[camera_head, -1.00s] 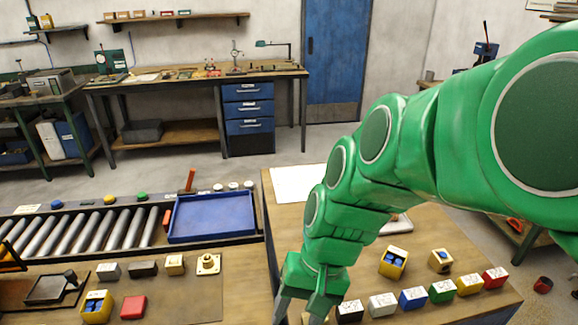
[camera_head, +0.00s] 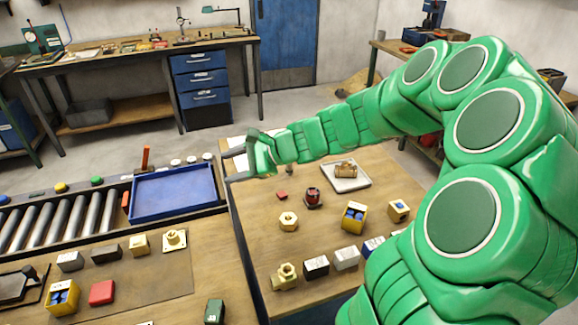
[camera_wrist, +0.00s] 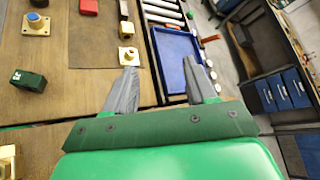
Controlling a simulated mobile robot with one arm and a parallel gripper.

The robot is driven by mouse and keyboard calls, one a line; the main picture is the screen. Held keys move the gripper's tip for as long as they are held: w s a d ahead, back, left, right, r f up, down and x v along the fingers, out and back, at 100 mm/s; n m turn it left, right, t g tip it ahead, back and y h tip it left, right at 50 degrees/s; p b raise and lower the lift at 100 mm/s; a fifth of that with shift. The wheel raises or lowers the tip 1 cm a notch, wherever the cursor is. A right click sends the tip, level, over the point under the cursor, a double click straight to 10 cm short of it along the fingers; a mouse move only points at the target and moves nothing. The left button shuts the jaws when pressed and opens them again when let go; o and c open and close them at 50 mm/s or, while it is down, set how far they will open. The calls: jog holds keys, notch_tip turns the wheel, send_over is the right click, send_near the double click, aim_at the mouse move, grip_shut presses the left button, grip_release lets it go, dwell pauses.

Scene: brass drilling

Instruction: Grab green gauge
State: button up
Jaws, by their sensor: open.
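A small dark green block with a white mark (camera_head: 214,311) lies at the near right of the left wooden bench; it may be the green gauge. It also shows at the left in the wrist view (camera_wrist: 28,80). My gripper (camera_head: 232,165) is open and empty, stretched out over the gap by the blue tray, well beyond the block. In the wrist view its two fingers (camera_wrist: 158,65) are spread, with the block far to their left. My arm hides part of the row of coloured blocks on the right bench.
A blue tray (camera_head: 176,193) stands beside the conveyor rollers (camera_head: 62,217). The right bench (camera_head: 262,245) holds brass nuts, yellow holders, a white tray (camera_head: 347,176) and a black block (camera_head: 316,266). A red block (camera_head: 102,292) lies left of the dark green one.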

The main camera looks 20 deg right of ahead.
jog(key=w+d+f+m+t+h, duration=0.2)
jog(key=w+d+f+m+t, duration=0.25)
jog(key=w+d+m, duration=0.4)
jog(key=m+t+h, duration=0.2)
jog(key=m+h, duration=0.1)
jog(key=m, duration=0.4)
send_near(289, 166)
jog(key=w, duration=0.3)
jog(key=shift+w+a+r+n, duration=0.1)
jog(key=shift+a+r+n, duration=0.1)
jog(key=shift+r+n, duration=0.1)
jog(key=shift+w+d+f, duration=0.1)
jog(key=shift+g, duration=0.25)
jog(key=shift+x, duration=3.8)
grip_shut()
jog(key=shift+r, duration=0.2)
